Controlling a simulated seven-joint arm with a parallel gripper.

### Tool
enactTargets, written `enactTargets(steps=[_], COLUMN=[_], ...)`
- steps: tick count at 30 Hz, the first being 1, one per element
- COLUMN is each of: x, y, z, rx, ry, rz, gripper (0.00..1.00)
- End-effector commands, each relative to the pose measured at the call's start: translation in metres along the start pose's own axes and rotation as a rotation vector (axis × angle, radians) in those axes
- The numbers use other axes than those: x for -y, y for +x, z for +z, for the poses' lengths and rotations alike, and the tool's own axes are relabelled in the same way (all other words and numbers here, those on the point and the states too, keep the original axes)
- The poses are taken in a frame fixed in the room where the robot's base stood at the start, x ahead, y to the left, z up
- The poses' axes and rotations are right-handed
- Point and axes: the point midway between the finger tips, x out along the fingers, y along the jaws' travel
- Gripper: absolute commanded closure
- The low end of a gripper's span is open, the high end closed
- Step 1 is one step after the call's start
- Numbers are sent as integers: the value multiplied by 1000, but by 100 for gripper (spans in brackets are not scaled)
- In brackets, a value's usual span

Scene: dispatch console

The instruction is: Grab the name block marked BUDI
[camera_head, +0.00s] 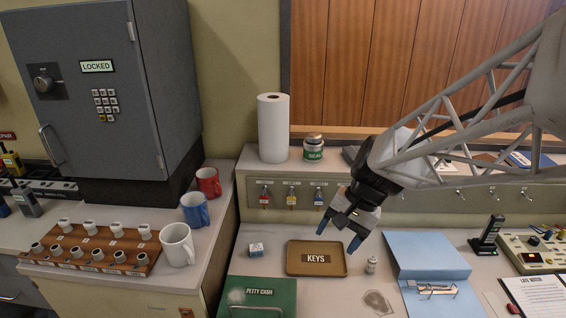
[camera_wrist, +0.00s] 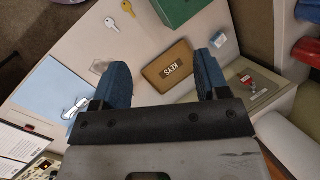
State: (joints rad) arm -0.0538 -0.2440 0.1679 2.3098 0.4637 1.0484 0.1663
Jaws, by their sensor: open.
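A brown wooden rack (camera_head: 72,243) stands on the left counter and holds several small white pieces in two rows. Their markings are too small to read, so I cannot tell whether one is the BUDI name block. My gripper (camera_head: 338,232) is open and empty above the desk, over the right part of the KEYS tray. Its two blue fingers also show in the wrist view (camera_wrist: 160,62).
The brown KEYS tray (camera_head: 300,272) lies below my gripper. A green PETTY CASH box (camera_head: 262,290) is at its front left. White (camera_head: 178,245), blue (camera_head: 195,209) and red (camera_head: 208,182) mugs stand right of the rack. A blue folder (camera_head: 425,255) lies to the right.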

Motion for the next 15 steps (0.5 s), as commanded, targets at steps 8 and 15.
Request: enactTargets(steps=[8, 15], x=[34, 62], y=[34, 66], z=[-37, -68], rx=[120, 219], ry=[123, 236], rz=[-71, -129], gripper=[32, 32])
